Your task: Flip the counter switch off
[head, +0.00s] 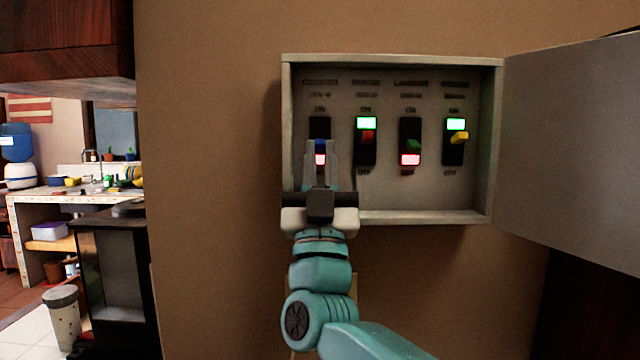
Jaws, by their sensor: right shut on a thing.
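A grey switch box (393,216) is on the brown wall with several switches in a row; their labels are too blurred to read. The leftmost switch has a blue lever (321,145) and a lit red lamp (320,159) at its lower end. My right gripper (321,150) reaches up from below, its fingers on either side of the blue lever and shut on it. The second switch (367,137) has a red lever and a green lamp. The third switch (410,147) has a green lever and a red lamp. The rightmost switch (459,137) has a yellow lever and a green lamp. My left gripper is out of view.
The box's grey door (575,150) hangs wide open on the right. Bare wall (210,200) lies left of and below the box. Far left are a kitchen counter (30,195), a dark stove-like unit (115,270) and a bin (62,318). A dark cabinet (65,45) hangs above.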

